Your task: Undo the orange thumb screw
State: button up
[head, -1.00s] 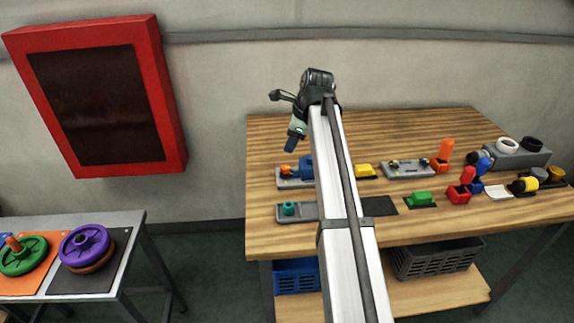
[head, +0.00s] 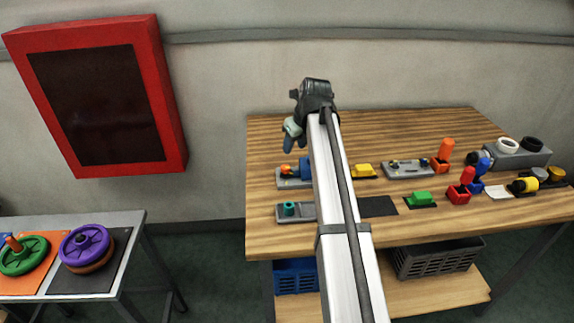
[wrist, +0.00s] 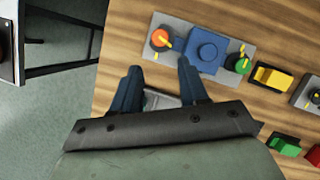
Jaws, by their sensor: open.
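A green knob (wrist: 238,64) is at the plate's right end. In the head view the orange screw (head: 286,170) shows at the plate's left. My gripper (wrist: 159,68) is open and empty, its two dark blue fingers pointing towards the plate, with the screw just beyond the gap between them. In the head view my gripper (head: 289,146) is above and behind the plate. My arm hides the plate's right part there.
A yellow block (head: 363,171), a green block (head: 421,199) and another grey plate (head: 407,168) lie to the right on the wooden table (head: 420,128). A plate with a teal knob (head: 290,209) lies in front. The table's back left is bare.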

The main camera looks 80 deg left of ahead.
aim_at(286, 167)
jog(key=x, duration=1.1)
jog(key=shift+a+f, duration=0.15)
jog(key=shift+f, duration=0.15)
jog(key=c, duration=0.8)
